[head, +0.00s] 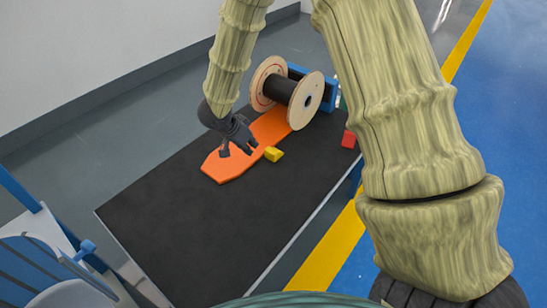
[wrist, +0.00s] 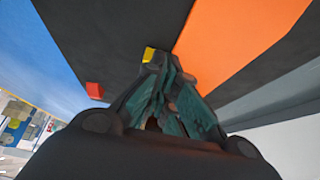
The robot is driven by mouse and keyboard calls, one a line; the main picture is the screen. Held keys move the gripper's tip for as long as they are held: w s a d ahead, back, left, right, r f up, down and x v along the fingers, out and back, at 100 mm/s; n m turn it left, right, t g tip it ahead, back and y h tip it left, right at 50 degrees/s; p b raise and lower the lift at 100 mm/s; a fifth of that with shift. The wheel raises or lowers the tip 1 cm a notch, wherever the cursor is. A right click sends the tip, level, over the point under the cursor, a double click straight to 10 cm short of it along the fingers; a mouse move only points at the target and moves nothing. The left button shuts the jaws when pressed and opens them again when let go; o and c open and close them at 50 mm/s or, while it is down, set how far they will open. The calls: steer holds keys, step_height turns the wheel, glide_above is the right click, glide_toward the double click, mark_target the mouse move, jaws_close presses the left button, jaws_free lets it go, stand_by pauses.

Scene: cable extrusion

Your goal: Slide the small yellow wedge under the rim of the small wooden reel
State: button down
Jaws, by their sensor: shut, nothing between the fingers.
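The small wooden reel (head: 303,100) has two pale wooden flanges and dark cable wound between them. In the head view it stands on its rims at the far end of the black table, on the orange mat's far end. The small yellow wedge (head: 273,154) lies at the mat's right edge, nearer than the reel and apart from it. My gripper (head: 240,150) is shut and empty, just left of the wedge and above the orange mat. In the wrist view the wedge (wrist: 149,54) shows just beyond the fingertips (wrist: 158,62), partly hidden by them. The reel is out of that view.
The orange mat (head: 226,168) lies along the black table (head: 170,220). A red block (head: 349,139) sits at the table's right edge, and it shows in the wrist view (wrist: 94,90). A blue block (head: 328,95) stands behind the reel. The table's near part is clear.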

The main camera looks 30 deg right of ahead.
steer(key=shift+f, duration=0.15)
steer(key=b+x, duration=0.8)
steer(key=b, duration=0.1)
steer(key=shift+f, duration=0.1)
steer(key=shift+d+f, duration=0.1)
steer(key=shift+d, duration=0.05)
steer(key=shift+p+x, duration=0.45)
steer(key=shift+x, duration=1.1)
steer(key=shift+w+d, duration=0.1)
steer(key=shift+w+d+p, duration=0.6)
steer(key=shift+d+p, duration=1)
steer(key=shift+d, duration=0.25)
steer(key=shift+w+d+p, duration=0.65)
steer(key=shift+d+p, duration=0.9)
steer(key=shift+d, duration=0.3)
steer(key=shift+w+d+p, duration=0.6)
steer(key=shift+d+p, duration=1)
steer(key=shift+d, duration=0.25)
steer(key=shift+w+d+p, duration=0.15)
steer(key=shift+d+p, duration=0.25)
steer(key=shift+d, duration=0.15)
steer(key=shift+a, duration=0.1)
